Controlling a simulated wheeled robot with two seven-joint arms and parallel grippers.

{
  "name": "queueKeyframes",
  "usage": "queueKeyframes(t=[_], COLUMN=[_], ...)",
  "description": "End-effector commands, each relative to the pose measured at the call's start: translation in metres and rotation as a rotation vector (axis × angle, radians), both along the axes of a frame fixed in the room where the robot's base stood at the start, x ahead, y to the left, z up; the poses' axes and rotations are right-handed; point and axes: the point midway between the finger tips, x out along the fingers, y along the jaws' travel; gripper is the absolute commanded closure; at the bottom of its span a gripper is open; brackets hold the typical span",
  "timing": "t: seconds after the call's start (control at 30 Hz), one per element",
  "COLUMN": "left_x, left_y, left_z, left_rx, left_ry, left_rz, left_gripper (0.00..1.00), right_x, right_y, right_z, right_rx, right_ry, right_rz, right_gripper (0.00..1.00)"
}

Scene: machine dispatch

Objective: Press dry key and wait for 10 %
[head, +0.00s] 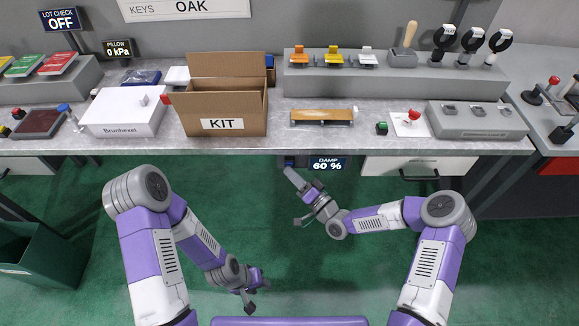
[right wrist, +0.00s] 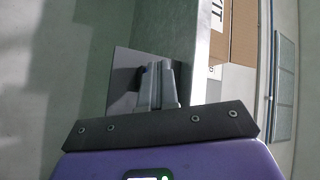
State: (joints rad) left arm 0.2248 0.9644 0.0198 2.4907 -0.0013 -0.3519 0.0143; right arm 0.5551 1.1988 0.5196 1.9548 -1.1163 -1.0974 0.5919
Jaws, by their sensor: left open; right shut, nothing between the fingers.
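A DAMP display (head: 327,163) under the front edge of the bench reads 60 %. A small dark blue key-like part (head: 289,161) sits just left of it, and I cannot read any label on it. My right gripper (head: 289,172) is shut and empty, with its tips at or just in front of that part. In the right wrist view my shut fingers (right wrist: 168,86) reach over a grey plate (right wrist: 122,76), beside a small dark part (right wrist: 140,78). Contact cannot be made out. My left gripper (head: 258,290) is open and empty, low over the green floor.
A drawer (head: 419,167) is right of the display. A green bin (head: 45,255) stands at left.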

Motion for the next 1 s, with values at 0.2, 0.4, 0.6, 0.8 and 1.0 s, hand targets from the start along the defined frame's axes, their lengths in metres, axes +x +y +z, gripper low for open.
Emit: queueKeyframes(t=[0.2, 0.4, 0.6, 0.8, 1.0], left_x=[0.0, 0.0, 0.0, 0.0, 0.0], left_y=[0.0, 0.0, 0.0, 0.0, 0.0], left_z=[0.001, 0.002, 0.001, 0.003, 0.005], left_rx=[0.0, 0.0, 0.0, 0.0, 0.0], left_ry=[0.0, 0.0, 0.0, 0.0, 0.0], left_rz=[0.0, 0.0, 0.0, 0.0, 0.0], left_gripper=[0.57, 0.57, 0.57, 0.57, 0.57], right_x=[-0.009, -0.018, -0.018, -0.026, -0.046], right_y=[-0.001, -0.001, -0.001, -0.001, -0.001], right_z=[0.0, 0.0, 0.0, 0.0, 0.0], right_rx=[0.001, 0.0, 0.0, 0.0, 0.002], right_ry=[0.001, 0.0, 0.0, 0.001, 0.002], right_rz=[-0.001, -0.001, -0.001, 0.0, -0.001], right_gripper=[1.0, 1.0, 1.0, 1.0, 1.0])
